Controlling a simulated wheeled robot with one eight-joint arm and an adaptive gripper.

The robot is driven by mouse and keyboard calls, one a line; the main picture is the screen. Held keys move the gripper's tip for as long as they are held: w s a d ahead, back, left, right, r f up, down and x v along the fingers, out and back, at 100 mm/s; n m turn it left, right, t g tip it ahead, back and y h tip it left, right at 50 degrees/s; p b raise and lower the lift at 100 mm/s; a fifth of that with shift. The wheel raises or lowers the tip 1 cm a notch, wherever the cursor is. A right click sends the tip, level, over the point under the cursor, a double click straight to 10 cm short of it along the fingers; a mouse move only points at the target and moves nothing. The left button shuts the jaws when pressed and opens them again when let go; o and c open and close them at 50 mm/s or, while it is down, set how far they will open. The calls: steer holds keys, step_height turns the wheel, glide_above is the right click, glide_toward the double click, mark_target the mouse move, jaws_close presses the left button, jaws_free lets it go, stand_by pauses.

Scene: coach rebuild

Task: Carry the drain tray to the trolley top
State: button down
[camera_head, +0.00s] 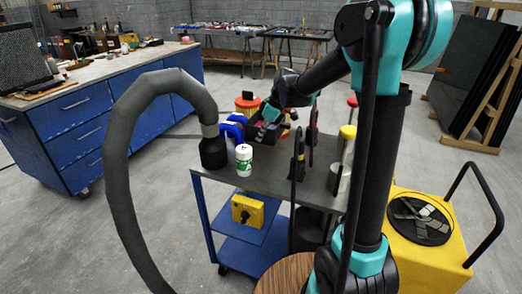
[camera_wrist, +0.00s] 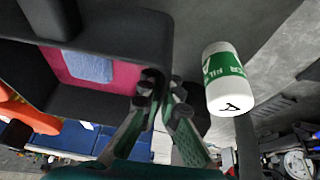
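The drain tray, a dark box with a pink inside and a blue cloth-like piece in it, shows in the wrist view (camera_wrist: 55,95) and at the back of the trolley in the head view (camera_head: 266,137). My gripper (camera_wrist: 163,90) has its fingertips drawn close together on either side of the tray's near wall, which they seem to pinch. In the head view my gripper (camera_head: 272,112) is at the tray, partly hidden. The trolley top (camera_head: 270,187) is grey on a blue frame. Whether the tray touches it, I cannot tell.
A white and green can (camera_head: 244,160) stands on the trolley top, also in the wrist view (camera_wrist: 228,78). A black hose nozzle (camera_head: 213,151), a blue object (camera_head: 232,130) and upright tools (camera_head: 298,160) crowd it. A blue workbench (camera_head: 75,130) stands left.

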steer(key=shift+f, duration=3.45)
steer(key=shift+f, duration=0.1)
steer(key=c, duration=1.7)
jaws_free()
steer(key=v, duration=1.2)
steer(key=shift+a, duration=0.1)
